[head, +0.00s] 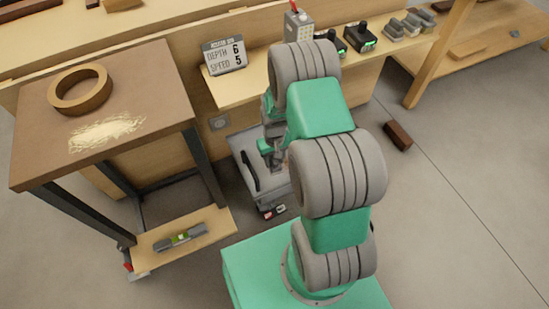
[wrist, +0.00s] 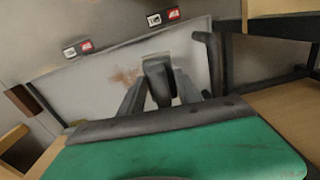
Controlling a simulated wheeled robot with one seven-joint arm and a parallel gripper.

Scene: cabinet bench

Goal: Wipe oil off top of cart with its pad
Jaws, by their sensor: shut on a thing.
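The cart (head: 268,182) is a low grey box with a flat top, standing on the floor below the bench; its top (wrist: 100,82) fills the middle of the wrist view. A brownish oil smear (wrist: 124,75) lies on the top, left of my fingers in the wrist view. My gripper (wrist: 160,92) is shut on a dark block, apparently the pad (wrist: 157,72), over the cart top. I cannot tell whether the pad touches the surface. In the head view my gripper (head: 276,152) is partly hidden by my arm.
A dark handle bar (head: 250,170) stands along the cart's left side. A brown-topped table (head: 160,80) with a wooden ring (head: 80,90) and pale patch stands left. The bench shelf (head: 240,88) overhangs behind the cart. A dark brown block (head: 398,136) lies on open floor at right.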

